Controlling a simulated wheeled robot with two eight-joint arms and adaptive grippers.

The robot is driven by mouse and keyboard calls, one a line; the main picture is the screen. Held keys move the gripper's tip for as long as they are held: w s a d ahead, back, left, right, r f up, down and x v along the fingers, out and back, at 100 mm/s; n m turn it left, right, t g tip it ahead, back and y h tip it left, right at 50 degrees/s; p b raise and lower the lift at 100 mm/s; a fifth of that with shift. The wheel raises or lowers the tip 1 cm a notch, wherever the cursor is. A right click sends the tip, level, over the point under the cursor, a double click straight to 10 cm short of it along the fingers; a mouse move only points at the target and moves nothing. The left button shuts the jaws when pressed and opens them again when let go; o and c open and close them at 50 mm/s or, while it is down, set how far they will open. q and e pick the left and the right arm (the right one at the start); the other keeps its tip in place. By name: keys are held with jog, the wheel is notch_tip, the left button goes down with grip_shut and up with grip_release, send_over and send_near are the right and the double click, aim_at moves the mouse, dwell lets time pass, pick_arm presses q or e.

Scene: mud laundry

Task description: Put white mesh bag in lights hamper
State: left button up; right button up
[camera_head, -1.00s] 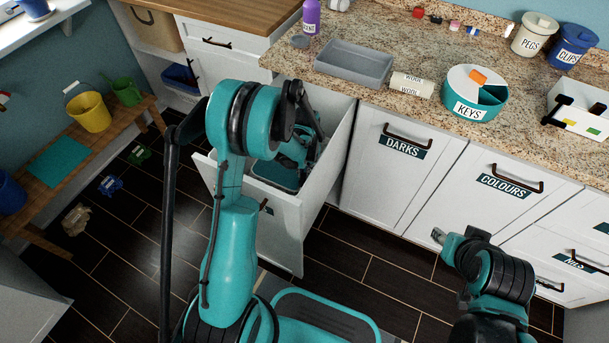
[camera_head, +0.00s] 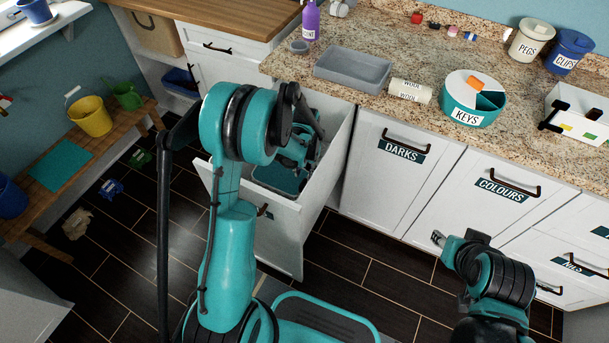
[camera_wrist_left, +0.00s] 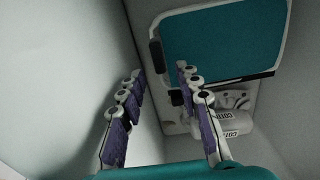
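The open drawer-like hamper (camera_head: 280,222) stands left of the DARKS front, and its own label is not readable. My left arm reaches into it. My left gripper (camera_wrist_left: 160,108) has its purple-padded fingers spread apart inside pale walls, with no object clearly held between them. Pale items with COTTON-like labels (camera_wrist_left: 228,122) lie just right of the fingers. I cannot tell whether a white mesh bag is among them, and I see none elsewhere. My right gripper (camera_head: 438,239) is low in front of the COLOURS front, and its opening is unclear.
The DARKS front (camera_head: 378,180) and COLOURS front (camera_head: 480,205) are shut. The granite counter above holds a grey tray (camera_head: 352,70), WOOL rolls (camera_head: 410,91) and a KEYS tub (camera_head: 472,100). A wooden bench (camera_head: 60,190) with buckets stands at left. Dark floor lies between.

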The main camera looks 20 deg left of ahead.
pick_arm(q)
jog(key=s+d+r+t+p, duration=0.15)
jog(key=s+r, duration=0.25)
jog(key=r, duration=0.7)
jog(key=s+d+r+t+p, duration=0.15)
jog(key=s+r, duration=0.25)
jog(key=r, duration=0.7)
jog(key=s+d+r+t, duration=0.1)
jog(key=s+t, duration=0.1)
jog(key=s, duration=0.3)
jog(key=s+d+r+t, duration=0.1)
jog(key=s+r+t, duration=0.1)
jog(key=s, duration=0.3)
jog(key=shift+s+d+r+n, duration=0.2)
jog(key=shift+d+r+n, duration=0.05)
jog(key=shift+d+n, duration=0.15)
jog(key=shift+a, duration=0.1)
